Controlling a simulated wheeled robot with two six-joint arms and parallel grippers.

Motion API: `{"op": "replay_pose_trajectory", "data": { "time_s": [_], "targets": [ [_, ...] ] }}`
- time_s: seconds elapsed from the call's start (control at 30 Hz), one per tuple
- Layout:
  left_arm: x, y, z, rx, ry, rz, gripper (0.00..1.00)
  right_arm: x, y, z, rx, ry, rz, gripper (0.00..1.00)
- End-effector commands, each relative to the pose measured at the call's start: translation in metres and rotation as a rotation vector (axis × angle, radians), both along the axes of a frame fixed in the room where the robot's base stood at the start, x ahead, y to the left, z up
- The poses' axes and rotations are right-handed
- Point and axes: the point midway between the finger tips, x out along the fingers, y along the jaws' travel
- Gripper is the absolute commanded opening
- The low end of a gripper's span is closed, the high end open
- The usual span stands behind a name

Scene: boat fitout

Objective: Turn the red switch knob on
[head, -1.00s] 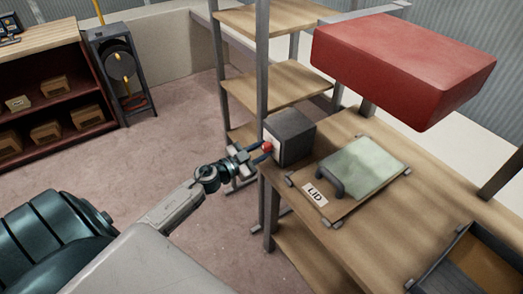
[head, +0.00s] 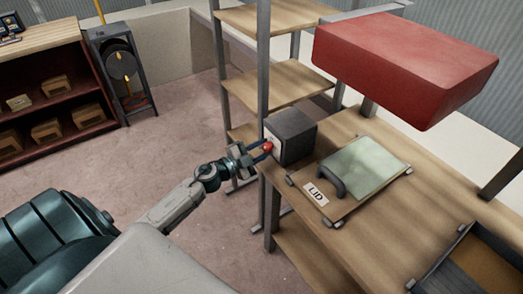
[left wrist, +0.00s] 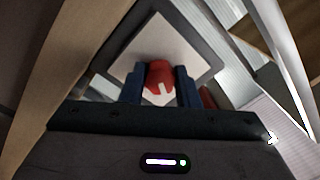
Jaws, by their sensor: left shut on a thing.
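The red switch knob (head: 268,146) sits on the light front plate of a dark grey box (head: 294,136) at the left end of the wooden bench. In the left wrist view the red knob (left wrist: 160,76) has a pale mark on it and lies between two blue fingers. My left gripper (head: 265,150) is shut on the knob, one finger on each side; it fills the lower part of the left wrist view (left wrist: 161,88). The box's pale plate (left wrist: 158,42) appears tilted in that view. My right gripper is not in view.
A lid panel (head: 362,165) with a dark handle and a "LID" label lies right of the box on the bench (head: 325,255). A large red block (head: 400,65) overhangs the bench. A shelf rack (head: 285,85) stands behind the box. Open floor (head: 180,130) lies left.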

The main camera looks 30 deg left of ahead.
Motion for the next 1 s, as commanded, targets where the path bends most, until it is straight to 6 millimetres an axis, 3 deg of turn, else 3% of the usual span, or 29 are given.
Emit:
{"op": "replay_pose_trajectory", "data": {
  "time_s": [1.0],
  "targets": [
    [0.001,0.002,0.003,0.843,-0.350,0.001,0.06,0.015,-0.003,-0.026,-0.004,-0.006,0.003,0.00]
  ]
}}
